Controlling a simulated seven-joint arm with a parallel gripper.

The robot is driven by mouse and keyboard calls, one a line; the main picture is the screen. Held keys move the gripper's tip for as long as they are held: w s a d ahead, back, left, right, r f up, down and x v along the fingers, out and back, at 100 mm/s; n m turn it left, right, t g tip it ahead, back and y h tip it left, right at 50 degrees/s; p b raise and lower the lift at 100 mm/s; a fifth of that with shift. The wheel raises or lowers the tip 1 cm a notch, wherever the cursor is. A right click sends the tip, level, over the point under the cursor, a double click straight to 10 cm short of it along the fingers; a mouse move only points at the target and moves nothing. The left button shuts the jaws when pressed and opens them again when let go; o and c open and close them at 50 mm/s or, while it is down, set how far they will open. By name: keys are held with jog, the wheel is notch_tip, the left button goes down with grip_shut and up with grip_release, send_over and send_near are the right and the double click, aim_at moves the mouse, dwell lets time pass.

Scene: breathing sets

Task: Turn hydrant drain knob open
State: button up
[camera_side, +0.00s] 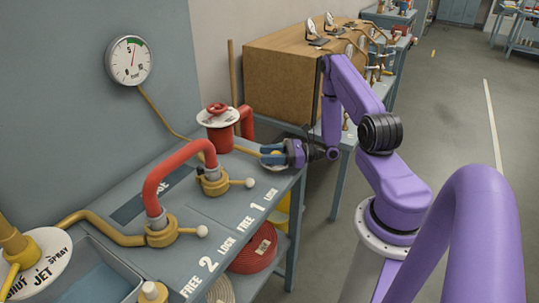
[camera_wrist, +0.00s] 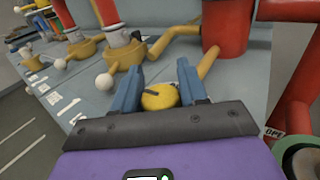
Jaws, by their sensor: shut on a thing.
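The yellow round drain knob (camera_wrist: 158,97) sits between the two blue fingers of my gripper (camera_wrist: 158,92) in the wrist view. My gripper is shut on it, one finger on each side. A short yellow pipe (camera_wrist: 208,62) runs from near the knob toward the red hydrant body (camera_wrist: 222,25). In the side view my gripper (camera_side: 272,155) is low at the bench's right edge, and the knob is mostly hidden by the fingers. The red hydrant (camera_side: 220,138), with a white dial plate (camera_side: 218,117) and a red handwheel on top, stands just left of my gripper.
A red bent pipe (camera_side: 165,175) with brass valves and white-balled levers (camera_side: 249,182) stands at the front. A pressure gauge (camera_side: 129,60) hangs on the wall. A wooden box (camera_side: 285,75) is behind my gripper. The floor to the right is open.

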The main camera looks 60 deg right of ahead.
jog(key=n+g+y, duration=0.4)
jog(key=shift+s+a, duration=0.15)
jog(key=shift+s, duration=0.05)
jog(key=n+g+y, duration=0.1)
jog(key=g, duration=0.1)
jog(key=n+g+y, duration=0.1)
jog(key=n+g, duration=0.1)
jog(key=n+g+y, duration=0.1)
jog(key=g, duration=0.2)
jog(key=shift+s+a+n, duration=0.2)
jog(key=shift+s+n, duration=0.1)
jog(key=shift+s, duration=0.05)
jog(key=n+g, duration=0.1)
jog(key=g, duration=0.1)
jog(key=n+g, duration=0.3)
jog(key=g, duration=0.2)
jog(key=shift+s, duration=0.4)
jog(key=shift+s+d+n+g+h, duration=0.1)
jog(key=shift+n+g+h, duration=0.15)
jog(key=shift+n+g, duration=0.5)
jog(key=shift+s+a+n+g+h, duration=0.1)
jog(key=shift+n+g+h, duration=0.2)
jog(key=shift+n+g, duration=0.5)
jog(key=shift+s+d+n+g+h, duration=0.1)
jog(key=shift+n+g+h, duration=0.25)
jog(key=shift+g, duration=0.7)
jog(key=shift+n, duration=0.3)
jog(key=o, duration=1)
jog(key=shift+c, duration=0.2)
jog(key=shift+r, duration=0.15)
